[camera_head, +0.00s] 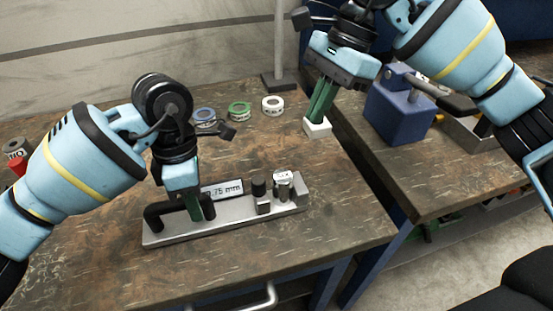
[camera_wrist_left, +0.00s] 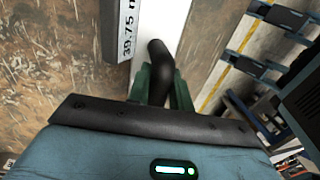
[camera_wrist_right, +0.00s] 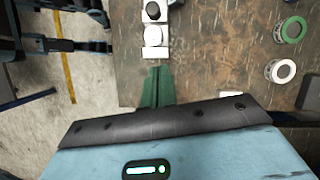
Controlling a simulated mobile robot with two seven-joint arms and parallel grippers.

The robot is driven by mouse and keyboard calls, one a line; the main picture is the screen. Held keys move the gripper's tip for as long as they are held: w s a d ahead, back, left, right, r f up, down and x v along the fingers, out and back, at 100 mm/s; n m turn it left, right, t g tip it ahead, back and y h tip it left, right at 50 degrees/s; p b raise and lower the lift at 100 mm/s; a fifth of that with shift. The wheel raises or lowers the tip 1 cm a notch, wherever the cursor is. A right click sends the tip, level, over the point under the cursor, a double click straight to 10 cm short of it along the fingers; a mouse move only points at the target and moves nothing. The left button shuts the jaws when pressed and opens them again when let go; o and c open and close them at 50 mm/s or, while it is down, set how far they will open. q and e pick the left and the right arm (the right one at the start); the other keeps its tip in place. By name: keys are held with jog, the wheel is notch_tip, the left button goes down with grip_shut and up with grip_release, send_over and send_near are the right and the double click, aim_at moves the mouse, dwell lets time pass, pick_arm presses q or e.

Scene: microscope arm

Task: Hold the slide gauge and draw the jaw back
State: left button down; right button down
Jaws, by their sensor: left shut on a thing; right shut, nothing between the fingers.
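The slide gauge (camera_head: 235,221) is a long grey metal bar lying on the wooden table, with a display (camera_wrist_left: 127,30) reading 39.75 mm. A black arched handle (camera_wrist_left: 159,68) stands at its left end.
A small white block (camera_head: 317,128) shows at my right fingertips; whether they touch is unclear. Tape rolls, blue (camera_head: 204,117), green (camera_head: 240,111) and white (camera_head: 272,105), lie at the back. A blue vise (camera_head: 398,112) stands on the right-hand bench, across a gap. The front tabletop is clear.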

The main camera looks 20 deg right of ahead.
aim_at(263, 177)
jog(key=x, duration=1)
jog(key=a, duration=0.3)
jog(key=shift+s, duration=0.25)
jog(key=shift+s+a, duration=0.1)
jog(key=shift+a, duration=0.4)
jog(key=shift+s+a, duration=0.1)
jog(key=shift+a, duration=0.75)
